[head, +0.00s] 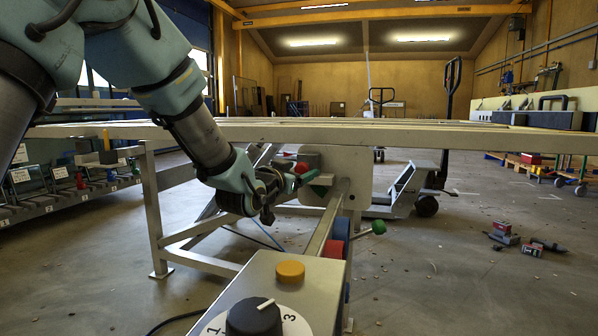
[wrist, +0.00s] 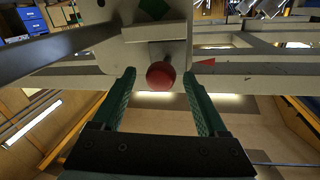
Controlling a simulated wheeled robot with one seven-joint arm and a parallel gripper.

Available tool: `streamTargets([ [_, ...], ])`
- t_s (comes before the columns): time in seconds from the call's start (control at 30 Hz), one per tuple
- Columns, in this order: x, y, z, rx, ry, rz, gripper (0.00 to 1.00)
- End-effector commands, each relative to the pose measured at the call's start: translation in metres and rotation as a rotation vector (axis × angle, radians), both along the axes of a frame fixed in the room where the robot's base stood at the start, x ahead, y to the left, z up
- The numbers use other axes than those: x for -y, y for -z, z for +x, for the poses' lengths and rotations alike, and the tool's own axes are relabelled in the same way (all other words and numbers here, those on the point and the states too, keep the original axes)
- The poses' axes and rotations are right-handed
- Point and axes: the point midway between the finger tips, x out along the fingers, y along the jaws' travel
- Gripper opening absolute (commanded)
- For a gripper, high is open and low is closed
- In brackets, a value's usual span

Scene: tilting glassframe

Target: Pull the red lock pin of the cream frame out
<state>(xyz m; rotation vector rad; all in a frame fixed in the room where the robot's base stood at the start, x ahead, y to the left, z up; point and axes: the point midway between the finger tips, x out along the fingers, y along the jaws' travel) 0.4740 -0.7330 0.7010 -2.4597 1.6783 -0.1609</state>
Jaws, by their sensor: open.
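The cream frame (head: 320,131) spans the head view, with a cream plate (head: 345,165) below its top. The red lock pin's round knob (head: 301,168) shows at that plate, close to my gripper's green fingers. In the wrist view the red knob (wrist: 160,77) hangs on a short grey stem below the plate (wrist: 165,55). My gripper (wrist: 159,75) is open, with one green finger on each side of the knob and visible gaps between. In the head view my gripper (head: 303,179) reaches the plate from the left. The rest of the pin is hidden.
A control box with a yellow button (head: 290,271) and black dial (head: 253,317) stands in front. A green-ball lever (head: 379,227) and a blue block (head: 341,231) sit right of the rail. Tools (head: 503,231) lie on the floor at right. A pallet jack (head: 408,190) stands behind.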

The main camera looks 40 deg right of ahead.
Motion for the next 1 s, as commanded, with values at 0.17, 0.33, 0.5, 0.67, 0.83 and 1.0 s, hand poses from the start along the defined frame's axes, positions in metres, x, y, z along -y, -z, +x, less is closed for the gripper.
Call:
streamTargets([
  [0.17, -0.003, -0.001, -0.001, 0.0, -0.001, 0.0, 0.76],
  [0.33, -0.025, -0.002, -0.009, 0.0, -0.001, 0.001, 0.76],
  [0.5, -0.057, -0.002, -0.022, 0.0, 0.0, 0.002, 0.76],
  [0.67, -0.083, -0.001, -0.032, -0.001, -0.001, 0.002, 0.76],
  [0.83, -0.098, -0.001, -0.038, 0.0, -0.001, 0.0, 0.76],
  [1.0, -0.101, 0.0, -0.04, 0.0, 0.0, 0.0, 0.76],
])
